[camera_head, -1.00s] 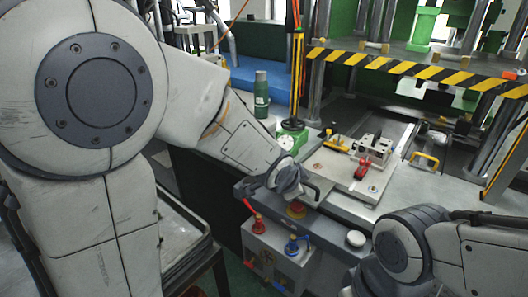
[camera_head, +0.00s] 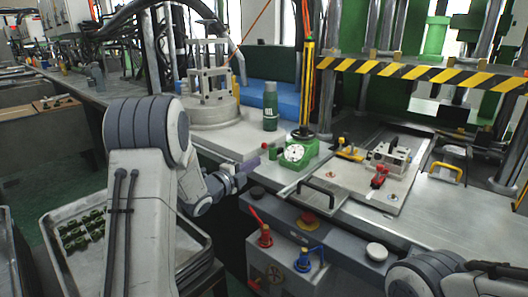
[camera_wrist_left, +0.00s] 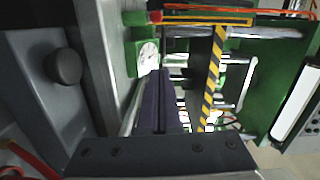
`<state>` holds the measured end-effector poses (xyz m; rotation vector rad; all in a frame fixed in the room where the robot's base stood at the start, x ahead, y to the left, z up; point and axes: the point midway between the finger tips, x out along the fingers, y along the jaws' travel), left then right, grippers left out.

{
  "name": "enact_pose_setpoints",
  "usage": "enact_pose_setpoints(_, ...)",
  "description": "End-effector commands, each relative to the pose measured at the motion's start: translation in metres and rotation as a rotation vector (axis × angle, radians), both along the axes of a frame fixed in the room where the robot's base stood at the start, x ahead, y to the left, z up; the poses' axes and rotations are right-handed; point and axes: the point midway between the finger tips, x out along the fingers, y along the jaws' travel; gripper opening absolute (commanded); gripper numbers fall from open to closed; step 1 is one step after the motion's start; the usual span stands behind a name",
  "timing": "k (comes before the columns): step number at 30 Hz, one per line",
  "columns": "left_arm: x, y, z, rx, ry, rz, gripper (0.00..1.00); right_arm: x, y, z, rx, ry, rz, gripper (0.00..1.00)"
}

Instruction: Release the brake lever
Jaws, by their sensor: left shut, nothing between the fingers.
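No part is marked as the brake lever. A red-handled lever (camera_head: 262,232) and a blue-handled lever (camera_head: 303,254) stand on the grey box at the front of the machine. The red handle tilts up to the left. My left gripper (camera_head: 250,165) is shut and empty, above and apart from the red lever, near the green dial gauge (camera_head: 297,152). In the left wrist view its dark fingers (camera_wrist_left: 158,105) lie together, with the gauge (camera_wrist_left: 147,55) beyond them. My right arm shows at the lower right, but its gripper is not visible.
A dark round knob (camera_head: 257,192) and a red button (camera_head: 308,221) sit on the front ledge. A black handle (camera_head: 322,190) marks the edge of the mould plate (camera_head: 345,178). A green bottle (camera_head: 270,106) stands behind the gauge. A tray (camera_head: 58,275) of small parts is at lower left.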

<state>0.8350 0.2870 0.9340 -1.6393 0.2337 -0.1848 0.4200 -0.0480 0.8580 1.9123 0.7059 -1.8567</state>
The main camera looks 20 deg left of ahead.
Motion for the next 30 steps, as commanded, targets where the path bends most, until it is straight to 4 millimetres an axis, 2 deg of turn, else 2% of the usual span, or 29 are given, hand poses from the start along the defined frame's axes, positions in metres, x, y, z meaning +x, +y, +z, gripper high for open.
enact_pose_setpoints(5, 0.015, -0.005, 0.000, -0.001, 0.001, -0.002, 0.00, 0.000, 0.000, 0.002, 0.000, 0.000, 0.000, 0.50)
enact_pose_setpoints(17, 0.095, -0.027, -0.002, -0.002, 0.000, -0.003, 0.00, 0.000, 0.000, 0.010, 0.000, 0.000, 0.000, 0.50)
enact_pose_setpoints(22, 0.108, -0.005, -0.004, -0.002, 0.002, 0.004, 0.00, 0.000, 0.000, 0.014, 0.000, 0.000, 0.000, 0.50)
enact_pose_setpoints(30, 0.115, 0.009, -0.006, -0.003, 0.002, 0.001, 0.00, 0.000, 0.000, 0.016, 0.000, 0.000, 0.000, 0.50)
